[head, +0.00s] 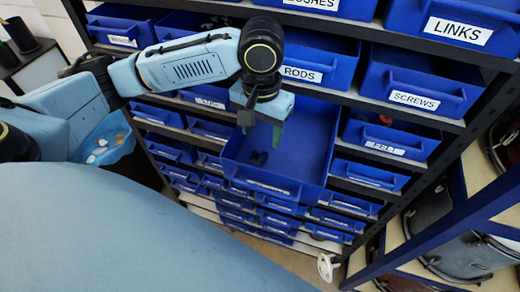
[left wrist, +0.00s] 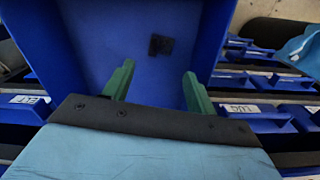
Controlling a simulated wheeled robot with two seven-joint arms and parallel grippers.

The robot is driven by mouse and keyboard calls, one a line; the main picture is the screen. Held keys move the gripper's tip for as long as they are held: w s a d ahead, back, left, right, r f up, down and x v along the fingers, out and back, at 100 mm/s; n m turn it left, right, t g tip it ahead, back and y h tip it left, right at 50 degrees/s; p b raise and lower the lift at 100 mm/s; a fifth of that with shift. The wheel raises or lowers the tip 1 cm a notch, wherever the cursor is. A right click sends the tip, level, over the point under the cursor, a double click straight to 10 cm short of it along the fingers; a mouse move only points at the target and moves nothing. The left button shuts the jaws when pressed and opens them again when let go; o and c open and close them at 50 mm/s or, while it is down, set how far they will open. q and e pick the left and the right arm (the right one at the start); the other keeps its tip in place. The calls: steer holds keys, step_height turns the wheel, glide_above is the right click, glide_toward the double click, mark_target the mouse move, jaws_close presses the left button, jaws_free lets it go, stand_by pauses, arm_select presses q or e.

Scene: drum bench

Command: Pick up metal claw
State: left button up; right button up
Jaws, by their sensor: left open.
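A small dark object, which looks like the metal claw (head: 259,158), lies on the floor of a pulled-out blue bin (head: 310,135). In the left wrist view the dark object (left wrist: 161,45) shows as a small blackish piece, too dark to make out its shape. My left gripper (head: 262,136) is over the open bin, pointing down, with its green fingers apart. In the left wrist view the gripper (left wrist: 158,72) is open and empty, and the dark object lies beyond its fingertips, apart from them. My right gripper is out of view.
A dark shelf rack holds several blue bins, labelled RODS (head: 301,74), SCREWS (head: 414,100) and LINKS (head: 459,31) among others. The open bin's walls surround the dark object. A blue bag-like item (head: 104,145) is at left, and a shelf with drums (head: 462,257) at right.

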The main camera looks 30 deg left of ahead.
mark_target(262, 147)
arm_select(q)
steer(key=shift+f, duration=0.65)
step_height(262, 147, down, 4)
steer(key=shift+s+d+r, duration=0.1)
steer(key=shift+d+r, duration=0.05)
steer(key=shift+r, duration=0.05)
steer(key=shift+f, duration=0.3)
steer(key=shift+c, duration=0.3)
steer(key=c, duration=1)
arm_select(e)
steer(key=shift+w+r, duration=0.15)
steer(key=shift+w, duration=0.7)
